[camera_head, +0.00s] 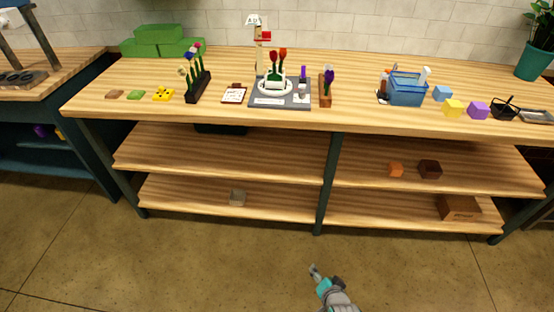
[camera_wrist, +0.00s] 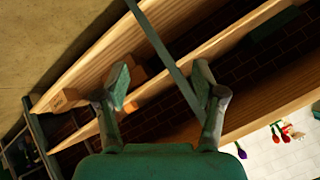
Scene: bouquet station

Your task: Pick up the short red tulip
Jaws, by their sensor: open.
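Two red tulips (camera_head: 283,53) stand upright at the white holder on the grey stand, mid-table. One bloom sits slightly lower than the other; I cannot tell stem lengths. A further small red bloom (camera_head: 197,46) shows among mixed flowers in the black rack (camera_head: 199,87). My gripper (camera_head: 315,269) is low in front of the shelves, far from the flowers. In the wrist view my gripper (camera_wrist: 160,80) is open, with nothing between its fingers. Red blooms (camera_wrist: 285,134) show small at that view's lower right, beside a purple bloom (camera_wrist: 240,150).
The wooden table (camera_head: 350,112) has shelves below with several blocks. A wooden rack (camera_head: 325,92) with purple flowers stands right of the grey stand (camera_head: 262,102). A clipboard (camera_head: 233,94) lies to its left. A blue basket (camera_head: 407,92) is farther right. Floor before the shelves is clear.

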